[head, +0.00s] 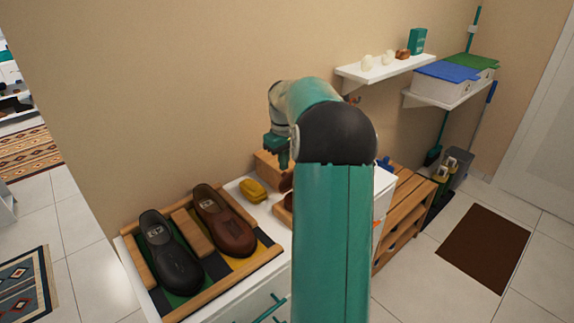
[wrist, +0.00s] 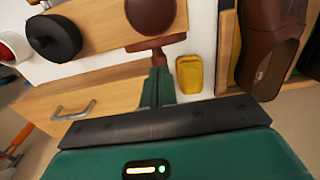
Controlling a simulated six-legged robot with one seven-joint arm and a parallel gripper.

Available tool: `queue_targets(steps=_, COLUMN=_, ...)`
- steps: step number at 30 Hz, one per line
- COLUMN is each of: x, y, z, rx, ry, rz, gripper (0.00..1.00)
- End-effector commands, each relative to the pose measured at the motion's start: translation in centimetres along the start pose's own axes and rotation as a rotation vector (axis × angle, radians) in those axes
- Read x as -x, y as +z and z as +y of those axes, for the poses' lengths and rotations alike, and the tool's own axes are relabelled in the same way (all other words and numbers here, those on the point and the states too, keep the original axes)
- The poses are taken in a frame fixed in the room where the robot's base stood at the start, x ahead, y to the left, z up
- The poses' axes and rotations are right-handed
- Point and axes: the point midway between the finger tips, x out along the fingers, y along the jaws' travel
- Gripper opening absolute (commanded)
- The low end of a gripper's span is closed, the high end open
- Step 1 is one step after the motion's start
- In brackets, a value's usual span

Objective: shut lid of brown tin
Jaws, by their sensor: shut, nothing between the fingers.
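The brown tin (wrist: 150,12) shows as a round dark brown disc at the top of the wrist view, set against a light wooden block. Its upper edge is cut off by the frame. I cannot tell its lid's angle. My gripper (wrist: 158,68) is shut and empty, its green fingers pointing towards the wooden block, just short of the tin. A reddish-brown piece (wrist: 155,43) lies at the fingertips; I cannot tell whether they touch. In the head view my gripper (head: 278,150) is above the cabinet top, and my arm hides much of the area around the tin.
A black round tin (wrist: 54,38) is on the same wooden block. A yellow object (wrist: 188,74) lies beside my fingers. A brown shoe (head: 224,222) and a black shoe (head: 170,252) stand in a wooden tray on the left. A wall shelf (head: 385,68) is behind.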

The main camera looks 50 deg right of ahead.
Motion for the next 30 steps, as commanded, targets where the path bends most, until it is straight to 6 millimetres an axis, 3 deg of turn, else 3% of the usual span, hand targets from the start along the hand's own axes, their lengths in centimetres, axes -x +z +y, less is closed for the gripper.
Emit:
queue_targets(steps=6, x=-0.4, y=1.5, z=0.0, rx=0.001, ry=-0.001, rz=0.000, gripper=0.00)
queue_targets(steps=30, x=-0.3, y=1.7, z=0.8, rx=0.001, ry=0.000, rz=0.046, gripper=0.00)
